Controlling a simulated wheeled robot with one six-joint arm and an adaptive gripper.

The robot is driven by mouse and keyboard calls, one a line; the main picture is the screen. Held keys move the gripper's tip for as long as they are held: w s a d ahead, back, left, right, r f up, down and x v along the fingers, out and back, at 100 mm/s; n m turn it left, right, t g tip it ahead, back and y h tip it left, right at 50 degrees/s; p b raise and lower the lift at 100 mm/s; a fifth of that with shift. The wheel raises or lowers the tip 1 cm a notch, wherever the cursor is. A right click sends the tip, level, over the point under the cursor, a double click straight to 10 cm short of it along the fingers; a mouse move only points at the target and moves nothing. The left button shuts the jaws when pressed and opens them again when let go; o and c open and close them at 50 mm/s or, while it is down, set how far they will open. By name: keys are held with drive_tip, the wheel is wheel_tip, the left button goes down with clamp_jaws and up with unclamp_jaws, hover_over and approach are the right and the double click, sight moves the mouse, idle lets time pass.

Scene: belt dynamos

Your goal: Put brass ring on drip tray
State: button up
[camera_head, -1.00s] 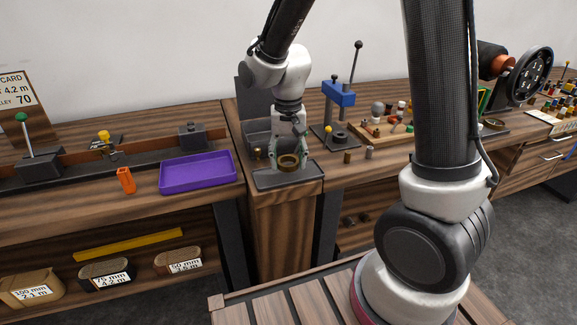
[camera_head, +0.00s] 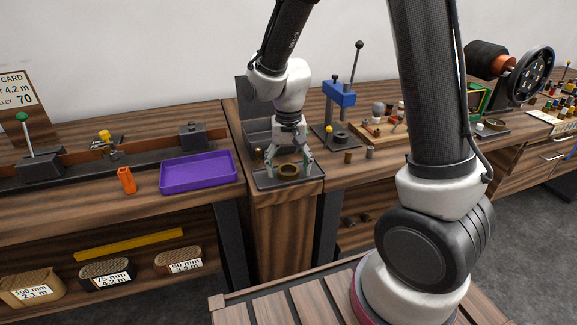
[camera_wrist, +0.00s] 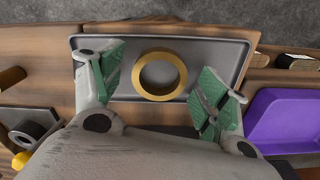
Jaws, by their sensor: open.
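The brass ring (camera_head: 289,171) lies flat on the shallow dark grey drip tray (camera_head: 262,183), on the narrow wooden stand between the benches. In the wrist view the ring (camera_wrist: 160,75) is whole and near the middle of the tray (camera_wrist: 222,48), inside its rim. My gripper (camera_head: 290,167) is open, with one finger on each side of the ring. In the wrist view my green-padded fingertips (camera_wrist: 158,80) stand apart from the ring, with gaps on both sides.
A purple tray (camera_head: 198,173) and an orange holder (camera_head: 126,180) are on the left bench. A grey bin (camera_head: 258,134) stands behind the drip tray. A blue press (camera_head: 339,94) and small metal cylinders (camera_head: 348,157) are on the right.

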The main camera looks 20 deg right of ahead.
wheel_tip(320, 180, up, 12)
drive_tip(key=f, duration=0.1)
drive_tip(key=s+d+r+n+t, duration=0.1)
drive_tip(key=s+d+r+t, duration=0.1)
drive_tip(key=s+d+r, duration=0.3)
drive_tip(key=s+d+r+n+t, duration=0.2)
drive_tip(key=s+d+r, duration=0.2)
drive_tip(key=s+d, duration=0.6)
drive_tip(key=s, duration=0.4)
drive_tip(key=shift+r, duration=0.35)
